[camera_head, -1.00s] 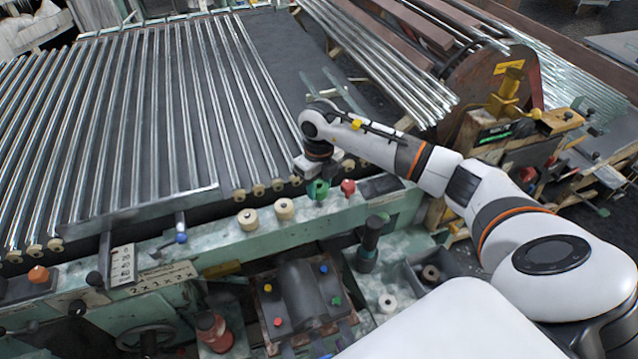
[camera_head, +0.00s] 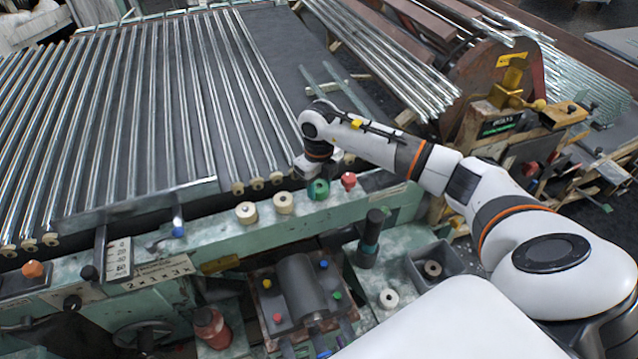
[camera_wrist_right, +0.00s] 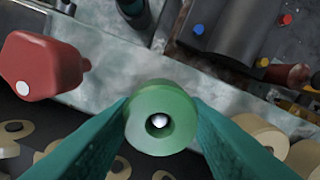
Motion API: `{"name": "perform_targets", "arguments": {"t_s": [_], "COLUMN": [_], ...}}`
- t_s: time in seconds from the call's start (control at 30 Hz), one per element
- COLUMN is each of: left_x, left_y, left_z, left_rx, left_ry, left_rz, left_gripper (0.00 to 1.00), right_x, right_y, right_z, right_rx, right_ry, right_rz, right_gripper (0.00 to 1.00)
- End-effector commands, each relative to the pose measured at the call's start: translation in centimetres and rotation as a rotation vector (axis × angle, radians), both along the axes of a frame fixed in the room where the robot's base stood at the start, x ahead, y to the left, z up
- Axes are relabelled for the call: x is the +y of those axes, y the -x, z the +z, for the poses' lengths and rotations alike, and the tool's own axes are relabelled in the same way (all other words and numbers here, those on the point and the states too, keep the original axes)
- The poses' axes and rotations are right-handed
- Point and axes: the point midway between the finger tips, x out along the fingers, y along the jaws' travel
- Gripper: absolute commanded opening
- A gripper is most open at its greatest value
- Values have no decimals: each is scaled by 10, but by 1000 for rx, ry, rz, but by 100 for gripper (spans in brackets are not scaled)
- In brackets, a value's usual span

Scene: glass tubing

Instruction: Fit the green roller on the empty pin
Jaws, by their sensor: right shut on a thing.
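The green roller (camera_head: 318,189) is at the machine's pale green rail, between two cream rollers (camera_head: 246,212) (camera_head: 283,203) and a red knob (camera_head: 349,181). My right gripper (camera_head: 316,178) is shut on it from above. In the right wrist view the green roller (camera_wrist_right: 162,118) sits between the teal fingers of the gripper (camera_wrist_right: 161,112). A bright round pin tip (camera_wrist_right: 159,121) shows inside its dark central hole, slightly off centre. I cannot tell how far down the roller sits. The rest of the pin is hidden. My left gripper is out of view.
The red knob (camera_wrist_right: 42,67) stands close to the left finger in the wrist view, and the cream rollers (camera_wrist_right: 262,133) close to the right finger. Glass tubes (camera_head: 150,110) lie behind the rail. A dark green-banded post (camera_head: 371,238) stands in front.

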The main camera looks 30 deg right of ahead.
Motion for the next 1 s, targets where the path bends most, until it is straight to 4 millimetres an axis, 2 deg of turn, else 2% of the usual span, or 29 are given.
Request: {"name": "perform_targets", "arguments": {"t_s": [0.33,0.37,0.5,0.83,1.0], "left_x": [0,0,0,0,0], "left_y": [0,0,0,0,0], "left_z": [-8,-7,-7,-8,-13], "left_rx": [0,0,0,0,0], "left_ry": [0,0,0,0,0], "left_rz": [0,0,0,0,0], "left_gripper": [61,61,61,61,61], "right_x": [0,0,0,0,0], "right_y": [0,0,0,0,-1], "right_z": [-10,-9,-8,-6,16], "right_rx": [-1,-1,-1,-1,-6], "right_ry": [0,0,0,0,0], "right_rz": [-1,-1,0,0,0], "right_gripper": [18,43,65,65,65]}}
